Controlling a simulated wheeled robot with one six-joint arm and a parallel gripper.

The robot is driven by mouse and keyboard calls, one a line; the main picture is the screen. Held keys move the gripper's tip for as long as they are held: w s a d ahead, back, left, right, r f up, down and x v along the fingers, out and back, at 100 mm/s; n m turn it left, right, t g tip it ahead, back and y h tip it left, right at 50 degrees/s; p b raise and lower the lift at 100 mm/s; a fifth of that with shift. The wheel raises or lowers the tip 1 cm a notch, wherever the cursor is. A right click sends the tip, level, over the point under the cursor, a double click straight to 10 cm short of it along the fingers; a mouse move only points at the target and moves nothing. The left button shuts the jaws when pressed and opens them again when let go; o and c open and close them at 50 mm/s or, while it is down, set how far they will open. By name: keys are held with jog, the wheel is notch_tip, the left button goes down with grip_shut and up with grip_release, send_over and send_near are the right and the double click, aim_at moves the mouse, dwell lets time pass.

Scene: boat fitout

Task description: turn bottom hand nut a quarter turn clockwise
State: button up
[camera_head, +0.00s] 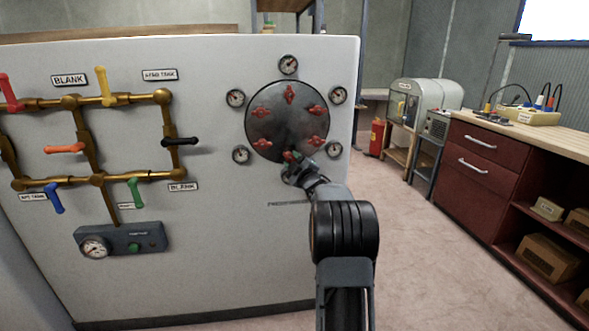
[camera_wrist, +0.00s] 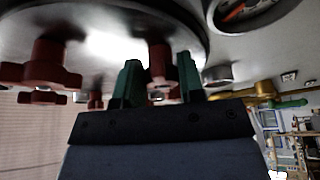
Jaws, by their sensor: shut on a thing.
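A dark round cover plate (camera_head: 283,122) is mounted on the white panel and carries several red hand nuts around its rim. The bottom hand nut (camera_head: 290,155) is at its lower edge, partly hidden by my gripper (camera_head: 294,166). In the wrist view, my gripper's green fingers (camera_wrist: 159,82) stand on either side of this red nut (camera_wrist: 160,62), shut on it. The nut's exact angle is hard to make out. Another red hand nut (camera_wrist: 42,70) shows at the left of the wrist view, clear of the fingers.
Several small gauges, one at the top (camera_head: 289,64), surround the cover plate. Brass pipes (camera_head: 130,174) with coloured valve levers are at left. A red-fronted workbench (camera_head: 480,185) stands at right, with open floor (camera_head: 420,270) between.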

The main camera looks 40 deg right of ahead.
jog(key=m+h+b, duration=0.1)
jog(key=m+b, duration=0.1)
jog(key=m, duration=0.1)
jog(key=m+h+b, duration=0.1)
jog(key=m+b, duration=0.1)
jog(key=f+m+h+b, duration=0.1)
jog(key=m+b, duration=0.1)
jog(key=m, duration=0.1)
jog(key=shift+w+a+m+t+h, duration=0.15)
jog(key=shift+a+m+t+h, duration=0.15)
jog(key=shift+t+h, duration=0.1)
jog(key=shift+w+a+r+m+g+h+b, duration=0.1)
jog(key=shift+m+g+h+b, duration=0.2)
jog(key=shift+m+h+b, duration=1)
jog(key=shift+a+m+g+h+b, duration=0.1)
jog(key=shift+m+g+h+b, duration=0.35)
jog(key=shift+m, duration=1.55)
jog(key=shift+m+h, duration=0.35)
jog(key=shift+m, duration=0.05)
jog(key=o, duration=0.8)
jog(key=shift+r, duration=0.1)
jog(key=p+v, duration=0.1)
jog(key=v, duration=1.3)
jog(key=shift+d, duration=0.1)
